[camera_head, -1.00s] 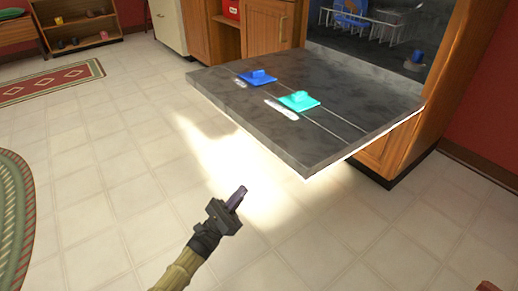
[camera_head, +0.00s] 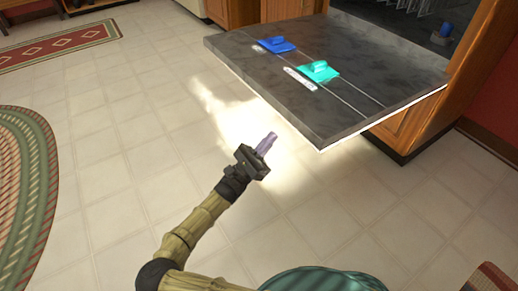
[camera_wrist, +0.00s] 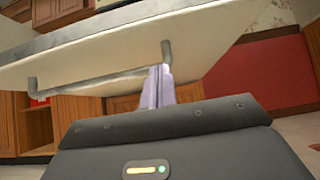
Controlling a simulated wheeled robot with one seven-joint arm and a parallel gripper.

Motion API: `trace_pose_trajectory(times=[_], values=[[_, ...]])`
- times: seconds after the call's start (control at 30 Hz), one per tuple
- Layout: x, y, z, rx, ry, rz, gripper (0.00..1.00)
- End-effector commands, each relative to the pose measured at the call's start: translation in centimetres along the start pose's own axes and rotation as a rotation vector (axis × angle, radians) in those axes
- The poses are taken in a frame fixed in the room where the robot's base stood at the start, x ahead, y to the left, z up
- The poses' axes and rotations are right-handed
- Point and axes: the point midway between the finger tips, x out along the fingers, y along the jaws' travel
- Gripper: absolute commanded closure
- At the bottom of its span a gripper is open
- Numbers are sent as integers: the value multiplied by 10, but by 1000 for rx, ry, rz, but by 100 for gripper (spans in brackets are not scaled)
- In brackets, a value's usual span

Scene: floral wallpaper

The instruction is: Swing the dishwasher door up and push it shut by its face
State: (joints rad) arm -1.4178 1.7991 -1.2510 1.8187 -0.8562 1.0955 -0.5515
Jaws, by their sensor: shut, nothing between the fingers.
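The dishwasher door (camera_head: 330,100) hangs open, lying about level, with its dark inner side facing up. A blue piece (camera_head: 276,45) and a teal piece (camera_head: 319,70) sit on that inner side. In the wrist view the door's pale outer face (camera_wrist: 210,45) with a bar handle (camera_wrist: 95,80) shows above my fingers. My gripper (camera_head: 268,141) is shut and empty, in front of the door's near edge and lower than it, apart from it in the head view. In the wrist view the fingertips (camera_wrist: 160,75) overlap the handle; I cannot tell whether they touch.
The dishwasher opening (camera_head: 400,20) holds a rack and a blue cup (camera_head: 446,29). Wooden cabinets (camera_head: 287,9) stand beside it. Tiled floor (camera_head: 130,130) is clear to the left, with a striped round rug (camera_head: 35,190) and a red rug (camera_head: 60,45).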

Motion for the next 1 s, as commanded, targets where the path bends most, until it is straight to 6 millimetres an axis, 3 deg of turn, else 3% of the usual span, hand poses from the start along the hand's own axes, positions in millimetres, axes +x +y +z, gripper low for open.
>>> trace_pose_trajectory(times=[0.13,0.33,1.0], values=[[30,-1,0,-4,-2,-5,100],[48,-1,22,-1,0,-2,100],[56,0,32,0,6,0,100]])
